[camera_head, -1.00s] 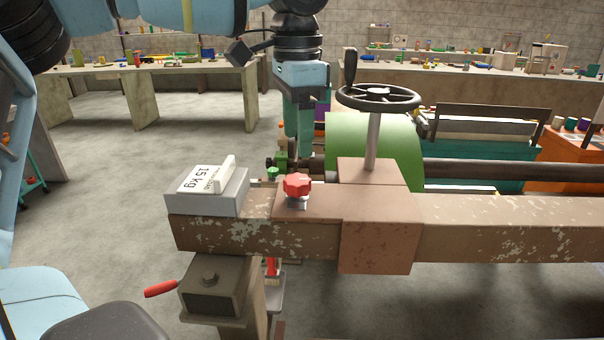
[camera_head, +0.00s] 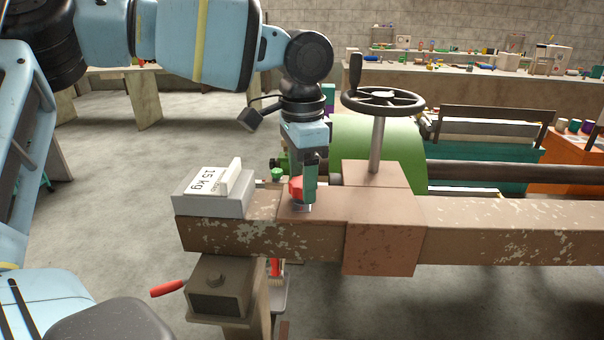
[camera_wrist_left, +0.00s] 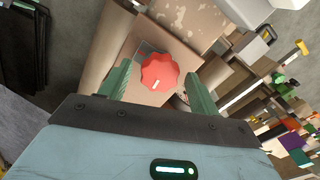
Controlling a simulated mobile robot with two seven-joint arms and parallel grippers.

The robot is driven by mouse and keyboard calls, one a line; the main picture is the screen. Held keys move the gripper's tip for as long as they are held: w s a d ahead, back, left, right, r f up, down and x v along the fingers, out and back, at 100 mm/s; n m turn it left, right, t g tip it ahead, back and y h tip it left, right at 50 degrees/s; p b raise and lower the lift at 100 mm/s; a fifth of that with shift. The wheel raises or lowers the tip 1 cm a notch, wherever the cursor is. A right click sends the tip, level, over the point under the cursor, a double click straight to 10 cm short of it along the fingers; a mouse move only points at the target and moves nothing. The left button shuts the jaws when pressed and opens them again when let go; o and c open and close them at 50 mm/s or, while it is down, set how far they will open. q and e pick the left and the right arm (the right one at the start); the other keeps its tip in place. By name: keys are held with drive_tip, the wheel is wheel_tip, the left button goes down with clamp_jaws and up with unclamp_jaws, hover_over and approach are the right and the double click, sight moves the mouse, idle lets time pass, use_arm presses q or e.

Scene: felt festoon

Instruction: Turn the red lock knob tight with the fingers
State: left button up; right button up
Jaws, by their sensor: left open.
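The red lock knob (camera_head: 296,187) stands on the brown beam's bracket, partly hidden behind my left gripper (camera_head: 304,190) in the head view. In the left wrist view the lobed red knob (camera_wrist_left: 160,71) shows between the two green fingers of my left gripper (camera_wrist_left: 158,80). The fingers are open, one on each side of the knob, with gaps between them and it. My right gripper is in neither view.
A block marked 15 kg (camera_head: 212,190) sits on the beam's left end. A black handwheel (camera_head: 383,100) on a post rises to the right of my left gripper. A green drum (camera_head: 400,150) lies behind. A red-handled lever (camera_head: 167,288) sticks out below the beam.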

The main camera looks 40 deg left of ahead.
use_arm(q)
drive_tip(key=c, duration=1)
drive_tip(key=shift+o, duration=0.2)
drive_tip(key=m, duration=0.4)
drive_tip(key=shift+m+b, duration=0.3)
drive_tip(key=shift+b, duration=0.05)
drive_tip(key=m, duration=0.4)
drive_tip(key=shift+m, duration=0.3)
drive_tip(key=m, duration=0.5)
drive_tip(key=shift+w, duration=0.1)
drive_tip(key=m, duration=0.5)
drive_tip(key=shift+m, duration=0.3)
